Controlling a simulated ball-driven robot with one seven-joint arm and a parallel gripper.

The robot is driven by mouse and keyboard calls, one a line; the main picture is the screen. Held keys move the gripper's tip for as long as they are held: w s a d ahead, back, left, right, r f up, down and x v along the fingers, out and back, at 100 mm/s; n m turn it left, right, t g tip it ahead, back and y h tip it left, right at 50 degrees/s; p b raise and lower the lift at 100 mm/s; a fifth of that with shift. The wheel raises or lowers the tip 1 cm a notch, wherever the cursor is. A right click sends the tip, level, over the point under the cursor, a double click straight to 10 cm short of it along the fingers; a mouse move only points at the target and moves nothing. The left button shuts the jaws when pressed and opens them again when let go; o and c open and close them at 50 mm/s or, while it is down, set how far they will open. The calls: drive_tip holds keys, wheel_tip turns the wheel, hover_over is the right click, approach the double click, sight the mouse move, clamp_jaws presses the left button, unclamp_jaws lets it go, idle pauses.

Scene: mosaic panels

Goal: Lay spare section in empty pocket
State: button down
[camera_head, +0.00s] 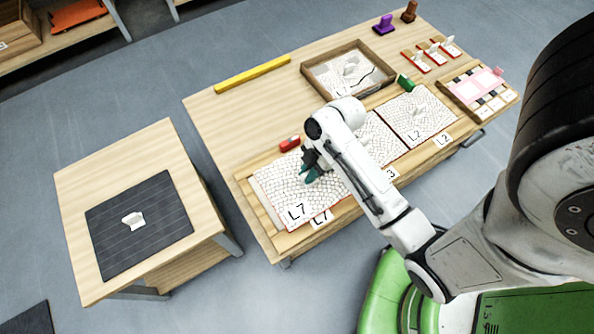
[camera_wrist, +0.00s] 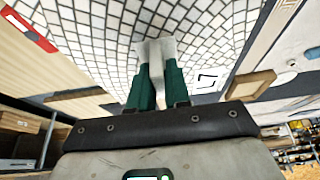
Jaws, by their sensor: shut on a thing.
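My gripper (camera_head: 312,174) is over the white mosaic section marked L7 (camera_head: 278,185). In the wrist view its teal fingers (camera_wrist: 157,82) are shut on a pale upright grip (camera_wrist: 155,55) in front of the mosaic surface (camera_wrist: 100,28). The section is at the left end of the long wooden frame (camera_head: 262,212), by an L7 tag (camera_head: 320,219). I cannot tell whether it rests fully down or sits slightly raised. A middle section (camera_head: 378,142), partly hidden by my arm, and a section marked L2 (camera_head: 418,118) lie to its right.
A red block (camera_head: 290,143) lies just behind the L7 section. A wooden tray (camera_head: 322,66), yellow bar (camera_head: 252,74) and green block (camera_head: 405,82) are farther back. A side table (camera_head: 80,185) holds a dark mat (camera_head: 110,245) with a small white piece (camera_head: 133,220).

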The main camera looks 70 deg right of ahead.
sight(298, 172)
drive_tip(key=w+f, duration=0.2)
drive_tip(key=f, duration=0.1)
drive_tip(key=w+f, duration=0.1)
drive_tip(key=shift+w+d+f+b, duration=0.25)
drive_tip(key=shift+w+d+b, duration=0.05)
drive_tip(key=shift+d+b, duration=0.05)
drive_tip(key=shift+w+f+b, duration=0.2)
drive_tip(key=shift+f+b, duration=0.1)
drive_tip(key=shift+f, duration=1.5)
drive_tip(key=shift+f, duration=0.15)
drive_tip(key=c, duration=1.1)
unclamp_jaws()
